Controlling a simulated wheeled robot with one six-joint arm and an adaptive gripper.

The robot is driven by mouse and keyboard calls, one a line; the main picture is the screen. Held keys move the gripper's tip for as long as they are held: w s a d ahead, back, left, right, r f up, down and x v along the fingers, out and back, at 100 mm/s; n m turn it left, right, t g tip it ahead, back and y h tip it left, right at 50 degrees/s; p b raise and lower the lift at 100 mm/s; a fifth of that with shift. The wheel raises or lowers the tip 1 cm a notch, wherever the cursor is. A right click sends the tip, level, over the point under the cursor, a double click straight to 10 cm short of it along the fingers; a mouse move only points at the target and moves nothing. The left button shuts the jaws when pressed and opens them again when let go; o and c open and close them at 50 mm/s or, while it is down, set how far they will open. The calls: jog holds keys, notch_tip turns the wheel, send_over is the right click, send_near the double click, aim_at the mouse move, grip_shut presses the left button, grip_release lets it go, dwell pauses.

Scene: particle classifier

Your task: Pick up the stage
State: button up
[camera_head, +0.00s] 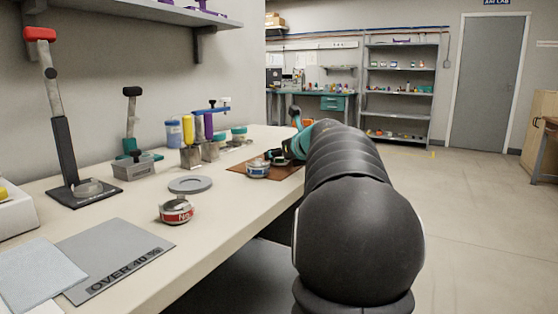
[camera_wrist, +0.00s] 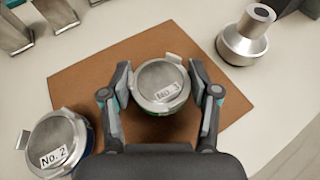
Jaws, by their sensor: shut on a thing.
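The stage labelled No. 3 (camera_wrist: 158,82) is a round metal piece with a small tab and a green edge low on its side. In the wrist view my gripper (camera_wrist: 163,83) has one finger on each side of it, shut on it. It is above or on a brown mat (camera_wrist: 85,85); I cannot tell whether it touches the mat. The head view shows my gripper (camera_head: 279,156) at the mat, partly hidden by my arm. The No. 2 stage (camera_wrist: 55,143) stands left of my gripper. A red-banded stage (camera_head: 176,211) stands nearer on the bench.
A grey disc (camera_head: 190,184), a grey OVER 40 % sheet (camera_head: 115,255) and a black press stand (camera_head: 85,192) occupy the bench.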

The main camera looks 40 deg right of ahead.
jog(key=shift+r, duration=0.1)
jog(key=shift+r+p, duration=0.9)
jog(key=shift+r, duration=1.05)
jog(key=s+d+r+p, duration=0.1)
jog(key=s+d+r, duration=0.1)
jog(key=d, duration=0.3)
jog(key=s+d+r+p, duration=0.2)
jog(key=s+d+r, duration=0.1)
jog(key=d+r, duration=0.2)
jog(key=shift+d, duration=0.3)
jog(key=shift+a, duration=0.1)
